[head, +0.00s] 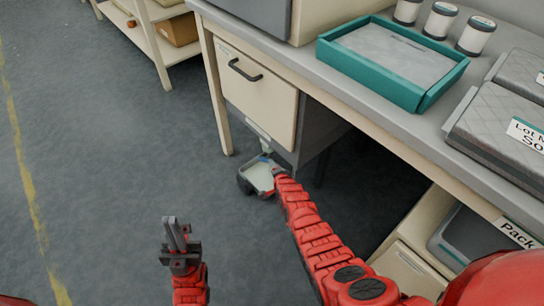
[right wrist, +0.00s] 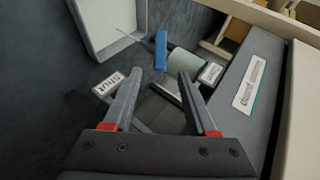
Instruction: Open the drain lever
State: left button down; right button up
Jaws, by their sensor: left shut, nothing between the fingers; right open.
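The drain lever is a blue handle (right wrist: 160,50) in the right wrist view, beside a pale cylindrical pipe (right wrist: 185,64). A "Shut" sign (right wrist: 108,84) is to its left; a second label (right wrist: 210,72) at right is too small to read. My right gripper (right wrist: 161,75) is open, its fingertips just short of the lever, with the lever lined up with the gap between them. Contact is not visible. In the head view my right arm reaches under the drawer unit, and a small blue spot (head: 265,158) shows there. My left gripper (head: 176,234) is shut and empty over the floor, away from the lever.
A pale tray (head: 258,177) stands below the drawer unit (head: 258,88), close to my right gripper. A panel with a lever picture (right wrist: 250,85) is close on the right in the wrist view. A teal tray (head: 395,58) is on the bench. Floor at left is clear.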

jog(key=p+v, duration=0.7)
jog(key=shift+s, duration=0.3)
jog(key=shift+d+r, duration=0.1)
jog(key=shift+c, duration=0.3)
